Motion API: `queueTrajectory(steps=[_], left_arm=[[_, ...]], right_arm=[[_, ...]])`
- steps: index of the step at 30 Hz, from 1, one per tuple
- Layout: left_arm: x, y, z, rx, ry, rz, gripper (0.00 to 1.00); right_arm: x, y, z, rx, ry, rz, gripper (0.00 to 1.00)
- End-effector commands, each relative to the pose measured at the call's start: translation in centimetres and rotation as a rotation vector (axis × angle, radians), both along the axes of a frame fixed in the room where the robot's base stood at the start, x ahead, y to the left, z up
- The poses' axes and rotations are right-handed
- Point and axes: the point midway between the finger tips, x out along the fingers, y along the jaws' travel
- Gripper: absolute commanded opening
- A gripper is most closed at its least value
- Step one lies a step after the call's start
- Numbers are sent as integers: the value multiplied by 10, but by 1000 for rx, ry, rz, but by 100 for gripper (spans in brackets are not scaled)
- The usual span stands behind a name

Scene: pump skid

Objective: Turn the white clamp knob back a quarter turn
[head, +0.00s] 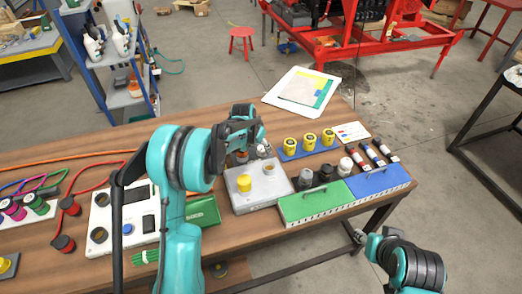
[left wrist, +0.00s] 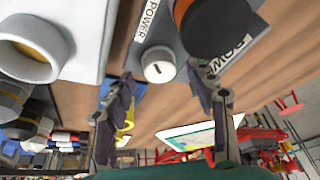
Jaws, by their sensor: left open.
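In the left wrist view a round white knob (left wrist: 158,65) with a dark line across its face sits on a grey panel (left wrist: 150,30) between two POWER labels. My left gripper (left wrist: 165,88) is open, and the knob shows between and just beyond its fingertips. I cannot tell whether a finger touches it. In the head view my left gripper (head: 256,146) is above the back edge of a grey box (head: 262,196) and largely hides the knob. My right gripper (head: 356,237) is small and dark beyond the table's front edge; its fingers are unclear.
A dark plug with an orange band (left wrist: 205,25) stands close beside the knob. The grey box bears a yellow cap (head: 245,183) and a pale ring (head: 269,168). Yellow pots (head: 309,142), a green case (head: 314,203) and a blue case (head: 378,180) lie to the right.

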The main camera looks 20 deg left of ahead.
Motion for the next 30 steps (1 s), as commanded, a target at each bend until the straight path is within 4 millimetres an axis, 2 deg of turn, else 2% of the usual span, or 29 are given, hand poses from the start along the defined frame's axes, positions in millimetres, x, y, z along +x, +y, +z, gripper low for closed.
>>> queueTrajectory(steps=[1, 5, 14, 16, 20, 21, 30], left_arm=[[3, -1, -9, 0, 0, 0, 56], [7, -2, -18, 0, 0, 0, 56], [8, -3, -20, 0, 0, 0, 56], [8, -3, -20, 0, 0, 0, 43], [8, -3, -20, 0, 0, 1, 9], [8, -3, -20, 0, 0, 1, 6], [8, -3, -20, 0, -1, 24, 6]], right_arm=[[0, 0, -5, 0, 0, 0, 40], [0, 0, -8, 0, 0, 0, 40], [0, 0, -7, 0, 0, 0, 40], [0, 0, -7, 0, 0, 0, 40], [0, 0, -7, 0, 0, 0, 40], [0, 0, -7, 0, 0, 0, 40], [0, 0, -7, 0, 0, 0, 40]])
